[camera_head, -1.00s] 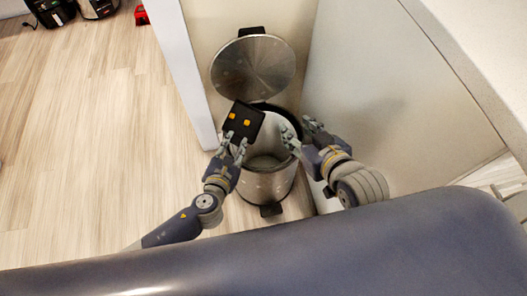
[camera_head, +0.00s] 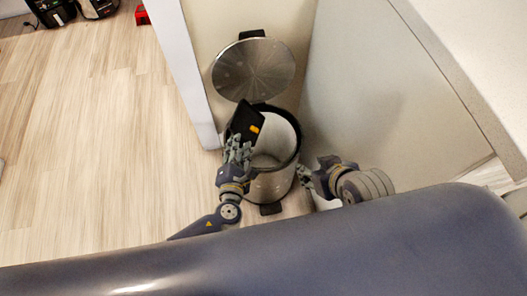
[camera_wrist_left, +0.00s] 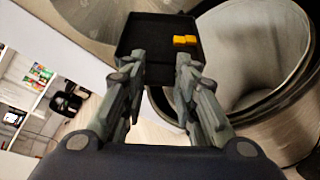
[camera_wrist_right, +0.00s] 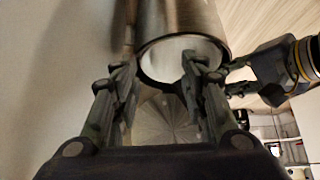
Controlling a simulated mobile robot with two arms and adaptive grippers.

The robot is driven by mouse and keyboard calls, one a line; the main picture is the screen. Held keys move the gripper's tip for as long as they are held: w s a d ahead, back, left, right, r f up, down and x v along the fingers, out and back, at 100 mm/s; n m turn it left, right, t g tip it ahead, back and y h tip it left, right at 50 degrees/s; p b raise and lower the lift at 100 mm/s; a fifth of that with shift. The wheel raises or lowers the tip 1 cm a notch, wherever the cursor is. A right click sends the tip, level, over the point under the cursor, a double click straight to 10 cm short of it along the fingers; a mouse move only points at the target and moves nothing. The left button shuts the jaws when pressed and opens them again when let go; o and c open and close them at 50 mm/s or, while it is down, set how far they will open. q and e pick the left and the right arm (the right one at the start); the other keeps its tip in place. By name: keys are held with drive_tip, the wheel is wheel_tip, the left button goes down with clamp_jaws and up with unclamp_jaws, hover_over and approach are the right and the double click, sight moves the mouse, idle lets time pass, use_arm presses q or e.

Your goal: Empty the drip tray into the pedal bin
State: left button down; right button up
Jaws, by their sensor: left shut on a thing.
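The black drip tray (camera_head: 243,116) is in my left gripper (camera_head: 236,150), tilted over the left part of the open pedal bin (camera_head: 272,187). In the left wrist view the tray (camera_wrist_left: 146,30) is between the fingertips, with two small orange pieces (camera_wrist_left: 185,41) side by side near its bin-side edge. The bin's rim and pale inside show beside it. My right gripper (camera_head: 304,176) is empty, right of the bin. In the right wrist view its fingers (camera_wrist_right: 157,72) are apart, with the bin (camera_wrist_right: 182,25) beyond them.
The bin's round metal lid (camera_head: 254,70) stands raised at the back. A white wall edge (camera_head: 186,75) is close on the left and a cabinet panel (camera_head: 375,100) on the right. Open wooden floor (camera_head: 90,140) lies to the left.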

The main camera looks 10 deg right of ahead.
use_arm(q)
drive_tip(key=shift+s+d+r+m+t+y, duration=0.15)
drive_tip(key=shift+d+m+t, duration=0.1)
drive_tip(key=shift+m, duration=0.15)
drive_tip(key=shift+s+d+f+m+t+y, duration=0.15)
drive_tip(key=shift+d+m, duration=0.1)
drive_tip(key=shift+m, duration=0.15)
drive_tip(key=shift+s+d+r+m+t, duration=0.15)
drive_tip(key=shift+d+m+t, duration=0.2)
drive_tip(key=shift+m, duration=0.45)
use_arm(e)
drive_tip(key=s, duration=0.1)
drive_tip(key=s+g, duration=0.1)
drive_tip(key=s+d+f, duration=0.1)
drive_tip(key=shift+s+f+g, duration=0.1)
drive_tip(key=shift+s+g, duration=0.1)
drive_tip(key=shift+g, duration=0.2)
use_arm(q)
drive_tip(key=shift+p, duration=0.3)
